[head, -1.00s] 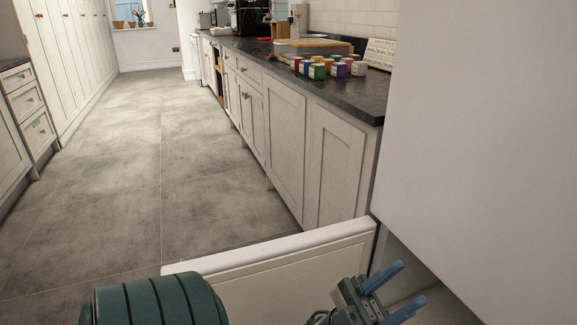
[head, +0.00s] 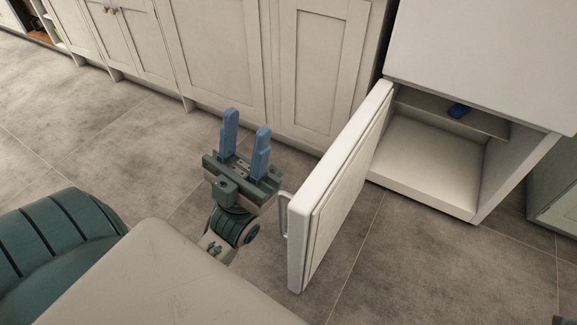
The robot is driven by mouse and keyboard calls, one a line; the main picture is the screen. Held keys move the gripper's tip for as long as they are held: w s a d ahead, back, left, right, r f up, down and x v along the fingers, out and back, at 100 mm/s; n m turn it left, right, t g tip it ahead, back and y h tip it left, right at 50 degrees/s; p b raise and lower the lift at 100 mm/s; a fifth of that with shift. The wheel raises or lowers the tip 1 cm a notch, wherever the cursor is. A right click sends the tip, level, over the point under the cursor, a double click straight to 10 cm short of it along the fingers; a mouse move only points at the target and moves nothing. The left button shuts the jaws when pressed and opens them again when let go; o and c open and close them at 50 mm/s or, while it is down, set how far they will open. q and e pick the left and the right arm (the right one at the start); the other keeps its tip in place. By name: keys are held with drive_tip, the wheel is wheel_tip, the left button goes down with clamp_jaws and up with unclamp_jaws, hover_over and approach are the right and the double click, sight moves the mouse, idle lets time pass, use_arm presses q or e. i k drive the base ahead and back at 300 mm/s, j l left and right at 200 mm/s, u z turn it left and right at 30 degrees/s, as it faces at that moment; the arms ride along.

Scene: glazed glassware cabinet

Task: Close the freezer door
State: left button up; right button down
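The white freezer door (head: 345,185) stands wide open in the head view, hinged at the left edge of the white freezer (head: 415,200) and swung out toward me. Its inner panel faces right, toward the open compartment. Its metal handle (head: 283,215) is on the left, outer face near the free edge. My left gripper (head: 247,121) is just left of the door, on the handle side. Its two blue fingers are spread, with nothing between them, and point away from me. Whether its wrist touches the handle is unclear.
A small blue thing (head: 459,110) shows inside the upper part of the freezer. White base cabinets (head: 215,55) run along the back, behind the gripper and door. A grey-green cabinet (head: 556,195) stands at the right. Grey tiled floor (head: 100,140) is clear at the left.

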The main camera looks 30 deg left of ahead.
sight(316, 213)
drive_tip(key=k+j+z, duration=0.1)
drive_tip(key=j, duration=0.65)
drive_tip(key=k+j+z, duration=0.15)
drive_tip(key=j, duration=0.25)
drive_tip(key=k+j, duration=0.1)
drive_tip(key=j, duration=0.25)
drive_tip(key=k+j+z, duration=0.15)
drive_tip(key=j, duration=0.2)
drive_tip(key=k+j, duration=0.1)
drive_tip(key=k, duration=0.55)
drive_tip(key=i+j, duration=0.1)
drive_tip(key=j, duration=0.25)
drive_tip(key=i+j+z, duration=0.1)
drive_tip(key=j, duration=0.6)
drive_tip(key=i+z, duration=0.05)
